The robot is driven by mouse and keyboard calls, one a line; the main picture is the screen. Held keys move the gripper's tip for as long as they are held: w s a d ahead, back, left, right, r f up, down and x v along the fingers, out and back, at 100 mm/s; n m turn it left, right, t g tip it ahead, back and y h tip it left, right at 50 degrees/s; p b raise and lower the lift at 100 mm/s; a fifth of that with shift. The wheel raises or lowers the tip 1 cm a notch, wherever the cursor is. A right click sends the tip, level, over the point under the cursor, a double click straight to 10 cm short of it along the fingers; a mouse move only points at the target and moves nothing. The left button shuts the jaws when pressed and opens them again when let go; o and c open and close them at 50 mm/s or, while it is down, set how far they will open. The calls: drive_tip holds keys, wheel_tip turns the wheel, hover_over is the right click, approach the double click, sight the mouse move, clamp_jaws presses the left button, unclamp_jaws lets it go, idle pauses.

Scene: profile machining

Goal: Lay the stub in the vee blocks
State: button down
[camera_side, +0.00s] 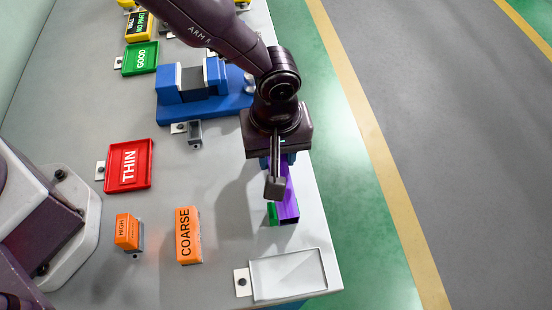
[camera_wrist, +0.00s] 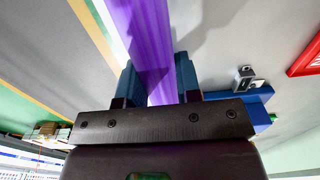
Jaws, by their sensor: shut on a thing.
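The purple stub (camera_side: 289,203) is a long bar near the right edge of the bench in the side view. In the wrist view the stub (camera_wrist: 155,45) runs from between my fingers to the top edge. My gripper (camera_side: 279,162) is above it with its blue-teal fingers (camera_wrist: 160,78) shut on its sides. A small green piece (camera_side: 272,213) shows beside the stub's near end. My wrist hides the stub's far part, and I cannot tell whether its underside touches anything. I cannot clearly identify the vee blocks; a blue fixture (camera_side: 180,112) with two raised blocks stands farther back.
A red THIN tray (camera_side: 148,184), a green GOOD tray (camera_side: 152,69), an orange COARSE block (camera_side: 188,250) and a smaller orange HIGH block (camera_side: 123,231) stand to the left. An empty pale tray (camera_side: 318,292) lies at the near right corner. The bench's right edge is close to the stub.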

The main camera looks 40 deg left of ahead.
drive_tip(key=shift+f, duration=1.55)
drive_tip(key=shift+f, duration=0.1)
drive_tip(key=c, duration=0.8)
unclamp_jaws()
wheel_tip(320, 180, up, 12)
drive_tip(key=shift+r, duration=0.15)
